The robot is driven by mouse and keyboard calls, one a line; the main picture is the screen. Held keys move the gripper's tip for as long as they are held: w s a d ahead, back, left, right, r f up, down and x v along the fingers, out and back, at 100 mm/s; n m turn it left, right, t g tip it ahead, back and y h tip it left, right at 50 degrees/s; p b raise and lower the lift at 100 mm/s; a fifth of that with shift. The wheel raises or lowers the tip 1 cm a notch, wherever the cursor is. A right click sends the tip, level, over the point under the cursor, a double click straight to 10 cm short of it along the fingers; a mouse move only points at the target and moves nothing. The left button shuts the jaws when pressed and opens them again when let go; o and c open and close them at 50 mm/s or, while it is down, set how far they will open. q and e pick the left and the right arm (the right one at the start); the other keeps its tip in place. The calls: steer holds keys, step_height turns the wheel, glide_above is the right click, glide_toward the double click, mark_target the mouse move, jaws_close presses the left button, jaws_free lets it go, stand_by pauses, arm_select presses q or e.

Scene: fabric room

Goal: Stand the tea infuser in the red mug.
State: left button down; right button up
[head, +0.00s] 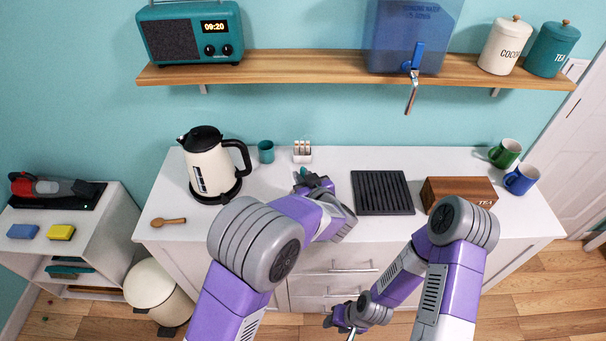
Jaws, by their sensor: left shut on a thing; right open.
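My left gripper (309,178) is over the white counter, just in front of the small white rack. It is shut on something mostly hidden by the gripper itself. A small teal bit (303,171) shows at its fingers, and I cannot tell whether this is part of the tea infuser. I see no red mug; my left arm covers part of the counter. My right gripper (345,328) is low in front of the drawers, away from the counter top, and open.
A cream kettle (211,167), teal cup (266,152) and white rack (302,152) stand left of centre. A wooden spoon (168,221) lies at front left. A black ribbed tray (382,192), wooden tea box (458,191), green mug (504,154) and blue mug (521,180) are right.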

arm_select(q)
steer(key=shift+f, duration=0.55)
steer(key=c, duration=1)
jaws_free()
steer(key=shift+o, duration=0.2)
steer(key=v, duration=0.7)
steer(key=shift+s+p, duration=0.3)
steer(key=shift+p, duration=0.05)
steer(key=shift+r, duration=0.1)
